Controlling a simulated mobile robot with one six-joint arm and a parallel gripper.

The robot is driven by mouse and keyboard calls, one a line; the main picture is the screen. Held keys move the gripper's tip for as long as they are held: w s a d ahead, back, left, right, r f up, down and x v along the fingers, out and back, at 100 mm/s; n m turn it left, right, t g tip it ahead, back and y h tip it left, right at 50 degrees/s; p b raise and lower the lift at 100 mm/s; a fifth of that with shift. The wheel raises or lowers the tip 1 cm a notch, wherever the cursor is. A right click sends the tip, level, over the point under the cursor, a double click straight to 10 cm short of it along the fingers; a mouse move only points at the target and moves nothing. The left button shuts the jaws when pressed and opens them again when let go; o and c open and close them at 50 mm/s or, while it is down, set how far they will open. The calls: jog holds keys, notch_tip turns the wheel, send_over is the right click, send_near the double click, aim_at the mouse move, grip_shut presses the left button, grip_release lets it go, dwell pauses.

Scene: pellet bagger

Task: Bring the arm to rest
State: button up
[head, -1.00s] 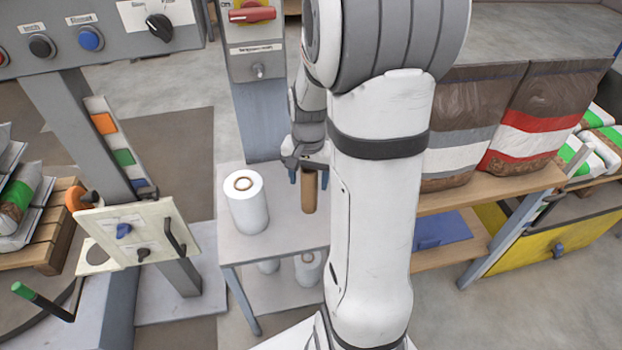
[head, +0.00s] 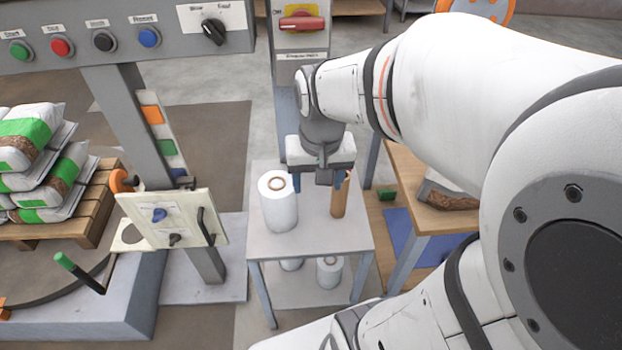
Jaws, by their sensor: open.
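My gripper (head: 336,180) is open, pointing down over the small grey table (head: 310,246). It is at the top of a brown cardboard tube (head: 339,200), which stands upright near the table's right side. The fingers partly hide the tube's top, and I cannot tell whether they touch it. My white arm reaches in from the right, bent, and fills much of the right side of the head view.
A white film roll (head: 278,203) stands left of the tube. More rolls (head: 329,271) sit on the lower shelf. A control panel (head: 130,40) hangs upper left, above a lever plate (head: 172,220). A wooden bench (head: 420,195) is close on the right.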

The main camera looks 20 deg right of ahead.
jog(key=s+n, duration=0.1)
jog(key=s+a+n, duration=0.1)
jog(key=s+a, duration=0.1)
jog(key=s, duration=0.1)
jog(key=shift+s+a+f+n+t, duration=0.1)
jog(key=shift+a+f+n+t, duration=0.1)
jog(key=shift+f+n+t, duration=0.15)
jog(key=shift+r, duration=0.2)
